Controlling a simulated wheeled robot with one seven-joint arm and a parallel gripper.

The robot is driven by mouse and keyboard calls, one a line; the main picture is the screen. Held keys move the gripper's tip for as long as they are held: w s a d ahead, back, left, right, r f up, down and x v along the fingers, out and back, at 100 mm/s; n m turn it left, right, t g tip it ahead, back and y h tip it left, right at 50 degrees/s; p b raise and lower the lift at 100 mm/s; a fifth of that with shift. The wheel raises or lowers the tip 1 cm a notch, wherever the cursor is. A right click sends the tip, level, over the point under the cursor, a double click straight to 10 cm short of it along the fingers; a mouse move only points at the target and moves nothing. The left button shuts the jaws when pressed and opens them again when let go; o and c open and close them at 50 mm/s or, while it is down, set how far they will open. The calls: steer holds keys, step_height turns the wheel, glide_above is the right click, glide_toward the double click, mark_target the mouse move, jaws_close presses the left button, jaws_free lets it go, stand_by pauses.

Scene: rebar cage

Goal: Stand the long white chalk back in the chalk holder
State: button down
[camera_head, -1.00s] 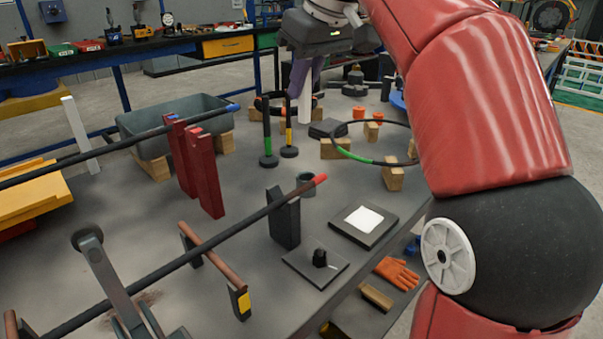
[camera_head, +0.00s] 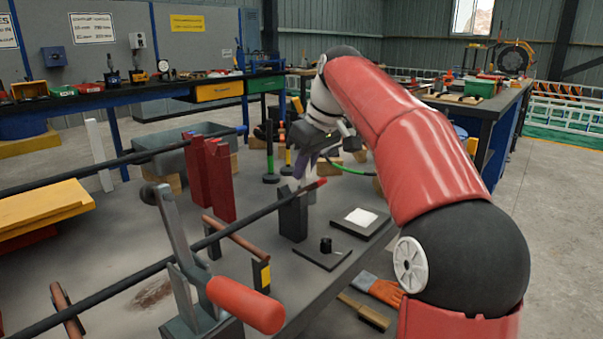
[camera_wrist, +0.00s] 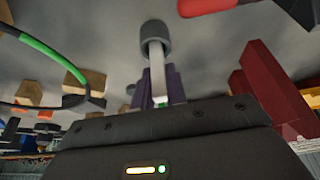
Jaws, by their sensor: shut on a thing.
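The long white chalk (camera_wrist: 157,72) is pinched between the purple fingers of my gripper (camera_wrist: 160,97) in the wrist view. Its far end overlaps the mouth of the grey cylindrical chalk holder (camera_wrist: 155,32). I cannot tell whether the tip is inside or just above it, or how deep. In the head view my gripper (camera_head: 302,167) points down over the table behind the black upright block. The chalk and the holder are mostly hidden there by the block, the bar and the fingers.
A long dark bar with a red tip (camera_head: 316,184) crosses close by, resting on the black block (camera_head: 293,217). Red uprights (camera_head: 219,180) stand to the left. A dark plate with a white pad (camera_head: 361,217) lies to the right. A lever with a red handle (camera_head: 246,304) is in front.

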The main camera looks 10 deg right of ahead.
steer(key=c, duration=1.4)
jaws_free()
steer(key=shift+r, duration=0.1)
